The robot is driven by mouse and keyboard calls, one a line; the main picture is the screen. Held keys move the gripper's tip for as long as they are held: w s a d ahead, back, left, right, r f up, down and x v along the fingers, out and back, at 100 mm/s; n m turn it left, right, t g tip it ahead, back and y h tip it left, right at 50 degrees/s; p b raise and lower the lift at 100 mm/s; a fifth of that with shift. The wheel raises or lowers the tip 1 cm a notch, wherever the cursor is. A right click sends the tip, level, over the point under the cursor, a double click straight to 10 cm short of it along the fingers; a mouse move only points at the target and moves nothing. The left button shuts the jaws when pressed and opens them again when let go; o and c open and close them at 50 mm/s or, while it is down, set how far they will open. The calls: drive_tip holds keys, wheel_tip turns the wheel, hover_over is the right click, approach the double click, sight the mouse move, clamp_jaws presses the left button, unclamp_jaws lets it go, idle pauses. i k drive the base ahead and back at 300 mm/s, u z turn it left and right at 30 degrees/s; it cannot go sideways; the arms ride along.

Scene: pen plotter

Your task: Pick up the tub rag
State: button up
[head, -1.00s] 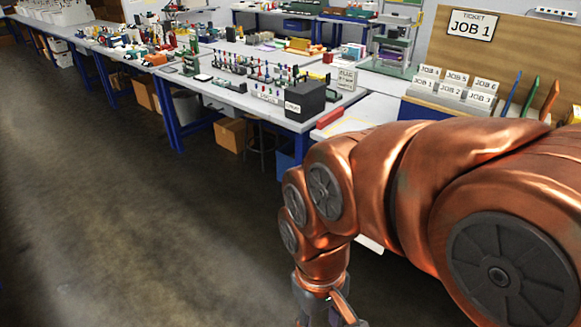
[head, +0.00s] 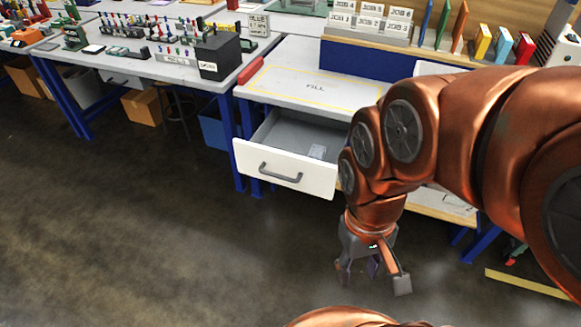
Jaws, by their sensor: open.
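I cannot make out a tub rag for sure in the head view. My arm hides part of the bench.
The bench top (head: 310,85) is mostly bare, with a red block (head: 250,71) at its left edge. A dark box (head: 218,56) and small parts stand on the left bench. Job slots and coloured boards (head: 440,25) stand behind. The floor (head: 150,230) at left is clear.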

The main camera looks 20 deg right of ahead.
sight(317, 151)
drive_tip(key=z, duration=1.2)
drive_tip(key=i, duration=1)
drive_tip(key=u, duration=2.45)
